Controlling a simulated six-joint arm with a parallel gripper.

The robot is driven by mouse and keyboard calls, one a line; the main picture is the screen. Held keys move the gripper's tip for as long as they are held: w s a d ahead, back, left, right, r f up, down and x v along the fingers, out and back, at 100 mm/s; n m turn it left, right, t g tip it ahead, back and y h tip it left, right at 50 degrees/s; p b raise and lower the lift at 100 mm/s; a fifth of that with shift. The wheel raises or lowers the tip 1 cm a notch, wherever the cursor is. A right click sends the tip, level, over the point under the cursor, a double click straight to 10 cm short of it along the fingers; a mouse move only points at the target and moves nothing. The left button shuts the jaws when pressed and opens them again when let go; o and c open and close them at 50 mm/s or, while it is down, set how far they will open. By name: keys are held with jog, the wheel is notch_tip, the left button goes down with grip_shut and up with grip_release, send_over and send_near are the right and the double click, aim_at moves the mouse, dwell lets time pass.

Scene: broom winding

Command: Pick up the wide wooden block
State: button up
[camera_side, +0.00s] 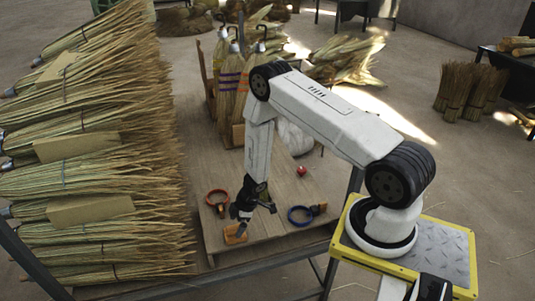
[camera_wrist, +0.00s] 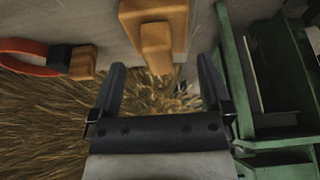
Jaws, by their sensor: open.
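A wooden block (camera_wrist: 153,12) shows at the top of the wrist view, with a narrower wooden piece (camera_wrist: 157,48) extending down from it between my fingers. They look like the orange-brown block (camera_side: 234,236) at the table's front edge in the side view. My gripper (camera_wrist: 162,78) is open, with one finger on each side of the narrower piece. I cannot tell whether the fingers touch it. In the side view my gripper (camera_side: 240,213) points down just above the block and partly hides it.
A red ring tool (camera_side: 217,198) and a blue ring tool (camera_side: 300,215) lie on the table (camera_side: 200,155), either side of my gripper. A small red object (camera_side: 301,171) lies farther back. Stacked straw brooms (camera_side: 95,150) fill the left. A green frame (camera_wrist: 245,90) stands right in the wrist view.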

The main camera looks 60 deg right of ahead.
aim_at(235, 227)
jog(key=shift+x, duration=2.3)
jog(key=c, duration=1.1)
